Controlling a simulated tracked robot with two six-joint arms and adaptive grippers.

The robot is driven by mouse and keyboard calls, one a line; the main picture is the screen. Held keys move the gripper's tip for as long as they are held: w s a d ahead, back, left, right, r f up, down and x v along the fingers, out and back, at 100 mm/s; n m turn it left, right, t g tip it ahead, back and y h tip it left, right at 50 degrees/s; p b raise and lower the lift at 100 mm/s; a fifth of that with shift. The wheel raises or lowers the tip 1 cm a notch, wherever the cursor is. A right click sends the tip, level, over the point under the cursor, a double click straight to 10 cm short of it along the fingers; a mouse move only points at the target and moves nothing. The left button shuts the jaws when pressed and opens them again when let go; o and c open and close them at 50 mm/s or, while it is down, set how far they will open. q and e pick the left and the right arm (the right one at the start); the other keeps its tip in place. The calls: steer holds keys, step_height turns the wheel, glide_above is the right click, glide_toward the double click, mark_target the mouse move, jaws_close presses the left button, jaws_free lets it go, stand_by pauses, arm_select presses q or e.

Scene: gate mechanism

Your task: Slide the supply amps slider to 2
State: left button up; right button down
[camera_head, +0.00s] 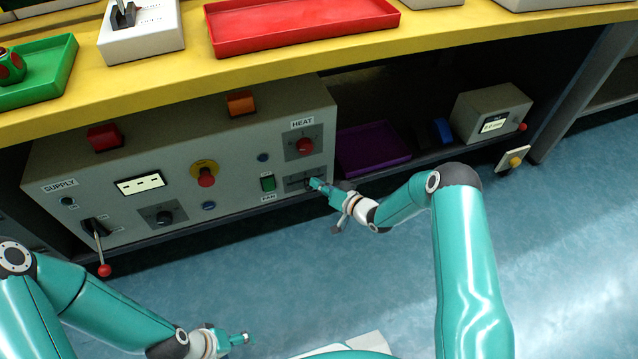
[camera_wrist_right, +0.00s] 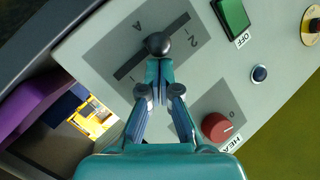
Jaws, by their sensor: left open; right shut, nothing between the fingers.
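The slider panel (camera_head: 298,182) is at the lower right of the grey control box, below the HEAT dial. In the right wrist view, a black slider knob (camera_wrist_right: 157,44) sits near the middle of a slanted slot (camera_wrist_right: 126,69) marked A. The printed 2 (camera_wrist_right: 193,42) is further towards the slot's upper-right end than the knob. My right gripper (camera_head: 316,183) is shut and empty, with its fingertips (camera_wrist_right: 158,62) right at the knob; contact is not clear. My left gripper (camera_head: 243,338) is open and empty, low over the floor, away from the box.
A green FAN switch (camera_head: 268,183) and red HEAT knob (camera_head: 305,146) are close to the slider. A red-tipped lever (camera_head: 104,270) sticks out at the box's left. The purple tray (camera_head: 372,148) lies right of the box. The yellow shelf (camera_head: 300,45) overhangs it.

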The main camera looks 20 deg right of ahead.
steer(key=shift+s+a+b, duration=0.15)
steer(key=shift+a+b, duration=0.25)
steer(key=shift+a, duration=2.3)
steer(key=shift+f, duration=0.1)
steer(key=d+r, duration=0.1)
steer(key=r, duration=0.1)
steer(key=w+d+r+p, duration=0.1)
steer(key=r, duration=0.1)
steer(key=shift+d, duration=0.35)
steer(key=p+v, duration=0.2)
steer(key=v, duration=0.7)
steer(key=shift+s+f+p, duration=0.15)
steer(key=shift+s+p, duration=0.15)
steer(key=shift+s, duration=0.15)
steer(key=shift+d, duration=0.1)
